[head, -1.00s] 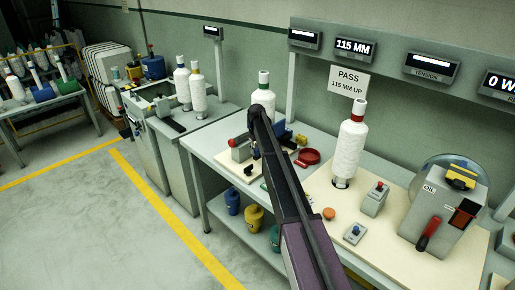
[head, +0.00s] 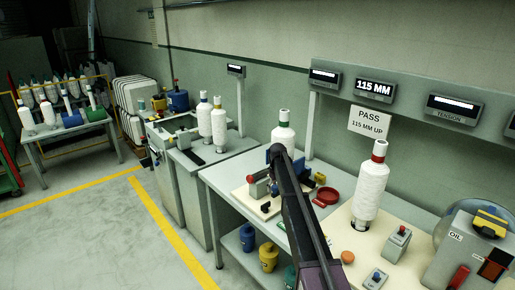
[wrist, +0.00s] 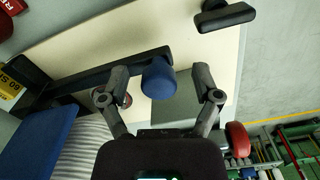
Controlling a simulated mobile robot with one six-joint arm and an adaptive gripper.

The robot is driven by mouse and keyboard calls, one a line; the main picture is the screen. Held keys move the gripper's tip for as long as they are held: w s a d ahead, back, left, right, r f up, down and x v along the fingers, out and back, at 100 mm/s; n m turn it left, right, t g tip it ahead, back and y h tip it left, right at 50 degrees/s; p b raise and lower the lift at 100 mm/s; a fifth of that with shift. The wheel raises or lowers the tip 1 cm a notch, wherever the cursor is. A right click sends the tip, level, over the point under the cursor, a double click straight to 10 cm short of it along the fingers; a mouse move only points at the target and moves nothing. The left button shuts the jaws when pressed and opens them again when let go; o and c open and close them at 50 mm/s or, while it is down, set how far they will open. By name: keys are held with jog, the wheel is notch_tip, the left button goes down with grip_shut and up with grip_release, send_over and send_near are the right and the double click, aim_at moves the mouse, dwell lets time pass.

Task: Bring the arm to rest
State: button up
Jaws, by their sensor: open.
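My arm reaches up from the bottom of the head view over the bench (head: 222,175), its end in front of a white yarn cone (head: 283,136) with a green top. In the wrist view my gripper (wrist: 160,74) has its two dark fingers spread wide. A blue round knob (wrist: 158,80) on a dark bar shows between the fingers in the picture. I cannot tell how far off it is, and nothing looks gripped. In the head view the fingers are mostly hidden by the arm.
A tall cone with a red top (head: 370,190) stands right of my arm. A red dish (head: 328,197), small grey boxes and an oil-marked machine (head: 462,245) are also on the bench. A grey cabinet (head: 190,205) stands left. The floor at left, with yellow lines, is clear.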

jog(key=s+m, duration=0.4)
jog(key=s, duration=3.8)
jog(key=shift+s, duration=0.35)
